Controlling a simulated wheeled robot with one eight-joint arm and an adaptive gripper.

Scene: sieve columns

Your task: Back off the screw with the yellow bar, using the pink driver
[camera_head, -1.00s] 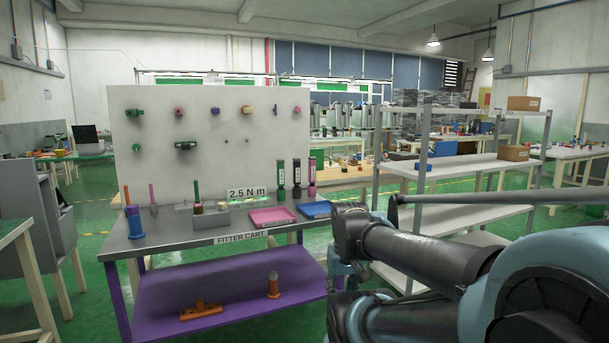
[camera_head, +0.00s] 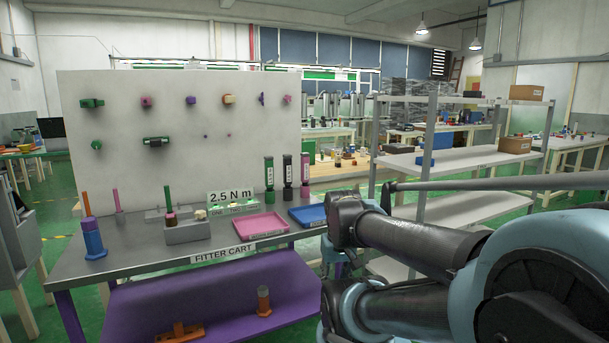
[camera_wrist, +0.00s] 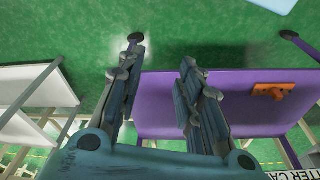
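A labelled pink upright tool (camera_head: 305,175) stands at the back right of the fitter cart (camera_head: 130,258), beside a black and a green one. A thin pink rod (camera_head: 117,200) also stands at the left; I cannot tell which is the driver. A white board (camera_head: 180,180) carries several small coloured fittings, among them an orange-yellow one (camera_head: 228,99). No screw with a yellow bar can be made out for certain. My gripper (camera_wrist: 158,62) is open and empty in the wrist view, its fingers apart above the green floor. The head view does not clearly show its fingertips.
A purple lower shelf (camera_head: 220,300) holds an orange part (camera_head: 180,333). Grey shelving (camera_head: 430,150) stands at the right.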

